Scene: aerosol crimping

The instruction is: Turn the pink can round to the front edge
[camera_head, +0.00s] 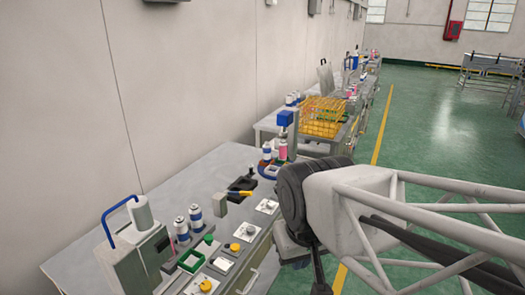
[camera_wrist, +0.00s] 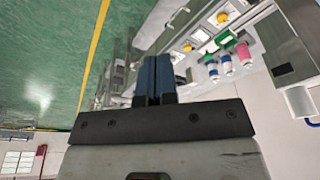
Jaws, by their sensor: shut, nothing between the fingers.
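A pink can (camera_head: 283,150) stands upright at the far end of the near bench, on a round base (camera_head: 268,169), close to a blue-and-white can (camera_head: 267,152). In the head view the fingers are not clear below my dark wrist.
The near grey bench (camera_head: 130,190) carries two blue-and-white cans (camera_head: 188,225), a green tray (camera_head: 193,258), yellow knobs and a machine with a blue hose (camera_head: 118,207). A yellow wire basket (camera_head: 320,115) stands on the bench behind. Green floor (camera_head: 440,120) is open at right.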

